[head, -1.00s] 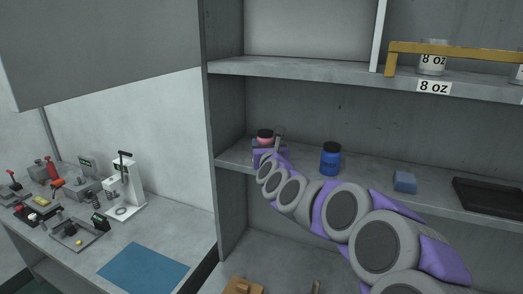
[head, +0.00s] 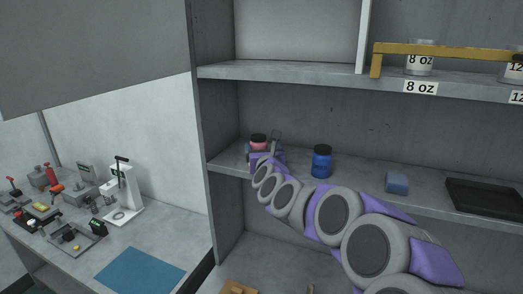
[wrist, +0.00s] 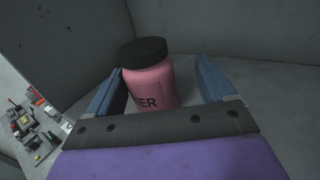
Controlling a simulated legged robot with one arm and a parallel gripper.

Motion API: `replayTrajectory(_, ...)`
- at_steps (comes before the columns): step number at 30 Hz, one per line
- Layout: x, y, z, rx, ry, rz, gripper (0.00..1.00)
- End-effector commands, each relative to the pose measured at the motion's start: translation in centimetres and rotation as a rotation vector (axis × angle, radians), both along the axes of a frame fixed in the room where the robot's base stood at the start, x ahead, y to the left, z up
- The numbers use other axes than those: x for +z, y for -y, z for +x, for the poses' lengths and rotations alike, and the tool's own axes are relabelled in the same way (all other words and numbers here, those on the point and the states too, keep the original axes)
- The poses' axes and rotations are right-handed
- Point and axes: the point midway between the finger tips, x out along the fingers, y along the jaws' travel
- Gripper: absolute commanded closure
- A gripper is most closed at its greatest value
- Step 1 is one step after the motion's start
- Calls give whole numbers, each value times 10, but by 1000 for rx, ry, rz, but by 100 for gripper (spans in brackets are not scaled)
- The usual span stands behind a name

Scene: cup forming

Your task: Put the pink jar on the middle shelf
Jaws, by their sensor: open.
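The pink jar (head: 258,142) with a black lid stands upright on the middle shelf (head: 355,185), at its left end near the side wall. It also shows in the wrist view (wrist: 150,82), with dark lettering on its front. My gripper (wrist: 165,85) is open, with one blue finger on each side of the jar. The left finger is close to the jar and a gap shows on the right. In the head view my gripper (head: 264,153) is at the jar, partly hidden by my own wrist.
A blue jar (head: 321,161), a blue block (head: 397,183) and a black tray (head: 484,196) stand to the right on the same shelf. The upper shelf (head: 300,72) holds labelled cups. A workbench (head: 190,232) with tools is at the left.

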Motion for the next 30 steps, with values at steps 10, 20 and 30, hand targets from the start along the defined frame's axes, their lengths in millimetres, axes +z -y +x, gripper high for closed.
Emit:
replayTrajectory(10,3,1,-28,4,-2,0,16)
replayTrajectory(20,5,16,-78,0,0,7,16)
replayTrajectory(30,1,10,-114,3,-2,-5,16)
